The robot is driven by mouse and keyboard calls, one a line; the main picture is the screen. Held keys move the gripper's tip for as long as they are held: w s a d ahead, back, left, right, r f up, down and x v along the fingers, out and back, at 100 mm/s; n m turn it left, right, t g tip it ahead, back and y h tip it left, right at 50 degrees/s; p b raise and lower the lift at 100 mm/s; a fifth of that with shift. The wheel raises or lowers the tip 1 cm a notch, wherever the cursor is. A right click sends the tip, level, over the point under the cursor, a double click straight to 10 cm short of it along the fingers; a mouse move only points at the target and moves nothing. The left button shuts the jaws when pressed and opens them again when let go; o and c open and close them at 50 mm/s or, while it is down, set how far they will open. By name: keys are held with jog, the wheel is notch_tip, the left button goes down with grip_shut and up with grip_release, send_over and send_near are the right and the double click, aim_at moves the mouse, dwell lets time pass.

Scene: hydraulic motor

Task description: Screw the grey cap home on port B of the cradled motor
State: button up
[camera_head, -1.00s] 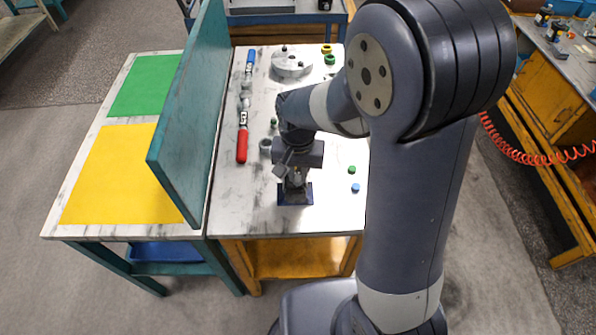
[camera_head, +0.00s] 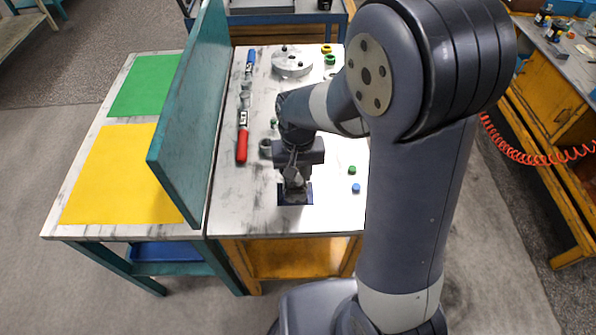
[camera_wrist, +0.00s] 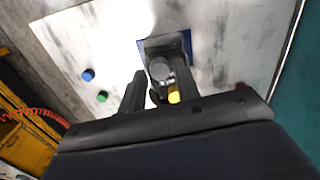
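The motor (camera_head: 295,196) sits in a blue cradle (camera_head: 281,194) at the front of the white table, mostly hidden under my gripper (camera_head: 293,178). In the wrist view my gripper (camera_wrist: 160,92) has its dark fingers on either side of the motor's top. A grey round part (camera_wrist: 159,68) shows between them, with a yellow piece (camera_wrist: 174,96) beside it. The blue cradle (camera_wrist: 184,40) lies behind. I cannot tell whether the grey round part is the cap or part of the motor, nor whether the fingers touch it. The port B marking is not readable.
A green cap (camera_head: 352,170) and a blue cap (camera_head: 356,188) lie right of the cradle. A teal divider (camera_head: 188,120) stands along the table's left side.

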jog(key=n, duration=0.7)
jog(key=shift+n, duration=0.3)
jog(key=shift+c, duration=0.2)
grip_shut()
jog(key=m, duration=0.5)
jog(key=shift+f, duration=0.1)
jog(key=shift+m, duration=0.4)
jog(key=m, duration=0.4)
jog(key=shift+m, duration=0.3)
